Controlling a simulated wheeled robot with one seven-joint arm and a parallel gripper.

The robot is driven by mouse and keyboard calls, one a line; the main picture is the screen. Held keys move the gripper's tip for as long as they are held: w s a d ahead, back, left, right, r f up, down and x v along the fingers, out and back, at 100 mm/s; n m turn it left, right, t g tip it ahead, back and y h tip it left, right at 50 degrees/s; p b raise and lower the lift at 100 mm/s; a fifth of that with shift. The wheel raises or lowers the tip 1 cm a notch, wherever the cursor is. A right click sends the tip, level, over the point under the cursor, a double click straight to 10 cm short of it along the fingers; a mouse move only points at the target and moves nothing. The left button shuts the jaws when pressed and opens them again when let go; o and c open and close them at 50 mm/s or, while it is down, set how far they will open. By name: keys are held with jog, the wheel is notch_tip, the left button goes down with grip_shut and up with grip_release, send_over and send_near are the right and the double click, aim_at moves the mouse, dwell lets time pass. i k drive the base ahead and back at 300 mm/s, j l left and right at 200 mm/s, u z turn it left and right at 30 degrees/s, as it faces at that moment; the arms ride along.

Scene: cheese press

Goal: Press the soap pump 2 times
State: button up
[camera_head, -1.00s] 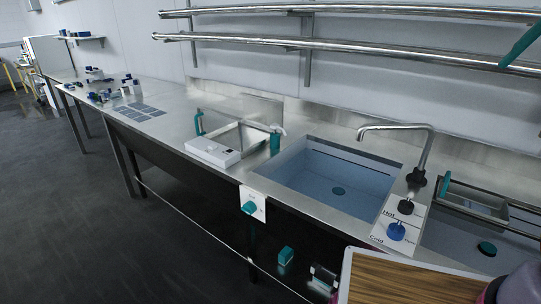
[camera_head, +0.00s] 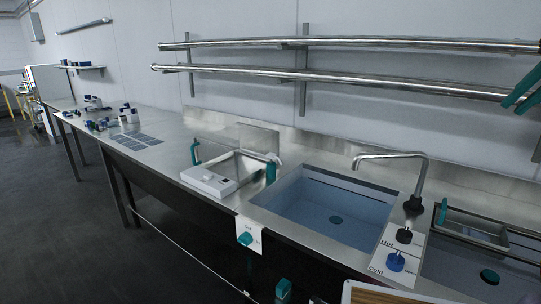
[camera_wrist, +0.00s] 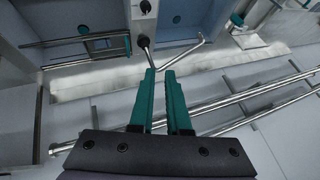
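The soap pump (camera_head: 271,170), a small teal bottle with a pale top, stands upright on the steel counter at the left rim of the large sink in the head view. In the wrist view a small teal shape with a white part, likely the same pump (camera_wrist: 237,19), shows at the upper right, beyond the fingertips. My gripper (camera_wrist: 160,72) has two teal fingers with a narrow gap and nothing between them. In the head view its teal fingers (camera_head: 522,92) are at the far right edge, raised and well apart from the pump.
The large sink (camera_head: 330,212) and curved faucet (camera_head: 392,154) lie between the pump and my gripper. Hot and cold knobs (camera_head: 403,236) stand right of the sink. A white box (camera_head: 209,181) and a teal-handled tray are left of the pump. Two steel rails (camera_head: 340,72) run along the wall.

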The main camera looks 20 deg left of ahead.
aim_at(270, 156)
jog(key=j+u, duration=0.1)
jog(key=j, duration=0.35)
jog(key=i+j+u, duration=0.1)
jog(key=j, duration=0.35)
jog(key=i+j, duration=0.15)
jog(key=j, duration=0.25)
jog(key=i+j+u, duration=0.15)
jog(key=j, duration=0.3)
jog(key=j+u, duration=0.1)
jog(key=j, duration=0.35)
jog(key=i+j+u, duration=0.1)
jog(key=j, duration=0.3)
jog(key=i, duration=0.1)
